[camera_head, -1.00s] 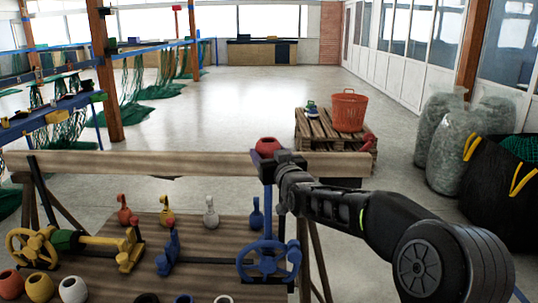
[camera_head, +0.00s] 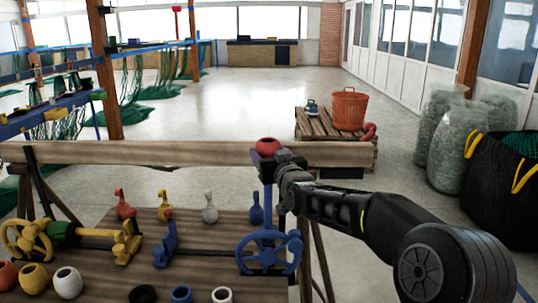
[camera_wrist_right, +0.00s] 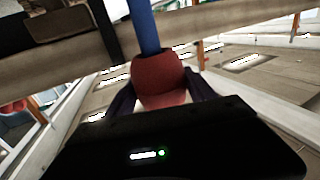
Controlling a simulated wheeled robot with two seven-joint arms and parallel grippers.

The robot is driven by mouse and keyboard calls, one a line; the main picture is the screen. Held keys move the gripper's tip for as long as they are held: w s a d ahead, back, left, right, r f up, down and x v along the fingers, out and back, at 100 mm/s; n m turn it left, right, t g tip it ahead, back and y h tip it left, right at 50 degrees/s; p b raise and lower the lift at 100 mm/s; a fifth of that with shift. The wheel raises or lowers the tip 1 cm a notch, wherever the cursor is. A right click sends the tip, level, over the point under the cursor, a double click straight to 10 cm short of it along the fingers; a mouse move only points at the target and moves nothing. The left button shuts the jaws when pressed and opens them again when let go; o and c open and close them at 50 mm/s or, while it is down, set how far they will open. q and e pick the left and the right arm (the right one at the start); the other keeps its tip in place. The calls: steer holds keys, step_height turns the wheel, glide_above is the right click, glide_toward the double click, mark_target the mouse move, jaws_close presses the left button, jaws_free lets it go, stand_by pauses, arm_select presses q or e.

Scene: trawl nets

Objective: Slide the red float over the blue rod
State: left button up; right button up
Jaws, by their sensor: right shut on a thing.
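The red float (camera_head: 267,147) is held by my right gripper (camera_head: 278,155) at the top of the upright blue rod (camera_head: 268,205). The rod rises beside the blue handwheel (camera_head: 268,252) at the bench's right end. In the right wrist view the red float (camera_wrist_right: 160,80) sits between the two dark fingers, and the blue rod (camera_wrist_right: 141,25) runs from it to the picture's top edge. The float meets the rod and is in line with it. How far the rod passes into the float is hidden. My left gripper is out of view.
The wooden bench (camera_head: 200,270) holds a yellow handwheel (camera_head: 28,240), several bottle-shaped pieces including a blue one (camera_head: 256,208), and several round floats along its front. A wooden beam (camera_head: 150,153) crosses behind. A pallet with an orange basket (camera_head: 349,108) stands on the floor beyond.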

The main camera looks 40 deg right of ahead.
steer(key=o, duration=1.5)
steer(key=shift+s+a+b, duration=0.2)
steer(key=shift+s+b, duration=0.1)
steer(key=shift+s, duration=0.35)
steer(key=b+v, duration=0.1)
steer(key=v, duration=0.5)
steer(key=shift+s, duration=0.25)
